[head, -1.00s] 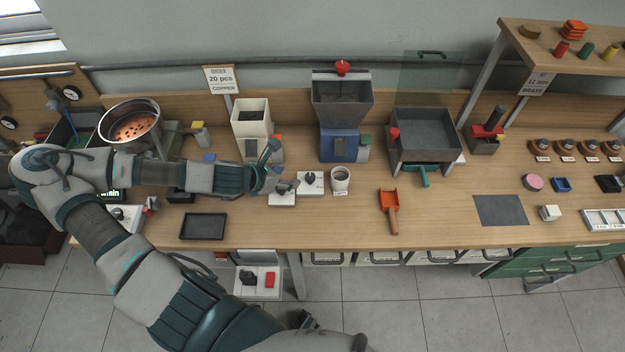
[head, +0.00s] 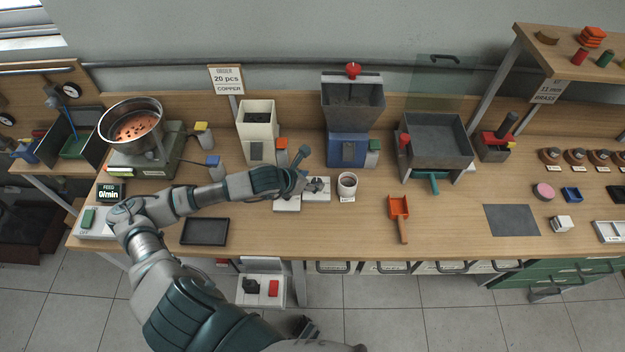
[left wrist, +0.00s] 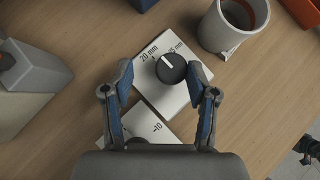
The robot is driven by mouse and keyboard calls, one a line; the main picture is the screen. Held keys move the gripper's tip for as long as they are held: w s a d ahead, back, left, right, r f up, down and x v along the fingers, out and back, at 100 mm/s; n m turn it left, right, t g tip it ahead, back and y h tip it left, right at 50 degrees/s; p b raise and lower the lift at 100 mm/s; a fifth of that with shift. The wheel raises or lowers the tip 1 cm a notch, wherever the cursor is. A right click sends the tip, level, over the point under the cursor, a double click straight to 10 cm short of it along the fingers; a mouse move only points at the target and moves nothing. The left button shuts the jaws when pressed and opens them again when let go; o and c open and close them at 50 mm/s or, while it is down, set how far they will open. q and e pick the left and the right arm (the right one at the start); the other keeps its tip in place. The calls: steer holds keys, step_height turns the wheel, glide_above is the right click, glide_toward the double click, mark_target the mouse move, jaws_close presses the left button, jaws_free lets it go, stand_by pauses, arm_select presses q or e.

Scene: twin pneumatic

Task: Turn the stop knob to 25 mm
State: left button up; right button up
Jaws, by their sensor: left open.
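The stop knob (left wrist: 170,68) is round and black with a white pointer line, on a white plate (left wrist: 150,88) marked 20 mm and 25 mm. In the head view the left gripper (head: 305,183) is at the knob's white plate (head: 318,195). A dark part (head: 306,327) at the bottom may be my right gripper, but its jaws are unclear.
A white cup (head: 347,186) stands close on the right. The blue hopper machine (head: 347,148) is behind. An empty black tray (head: 205,231) lies to the left.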

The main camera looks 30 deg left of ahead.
arm_select(q)
steer(key=shift+w+a+f, duration=0.15)
steer(key=shift+w+f, duration=0.05)
steer(key=shift+f, duration=0.05)
steer(key=shift+w+d+r, duration=0.1)
steer(key=shift+d+r, duration=0.05)
steer(key=shift+d, duration=1.05)
steer(key=shift+c, duration=0.7)
steer(key=shift+d+r, duration=0.1)
steer(key=shift+d, duration=0.05)
steer(key=c, duration=0.8)
steer(key=shift+a, duration=0.35)
jaws_close()
steer(key=shift+a+f, duration=0.35)
steer(key=shift+a, duration=0.15)
steer(key=shift+d, duration=0.45)
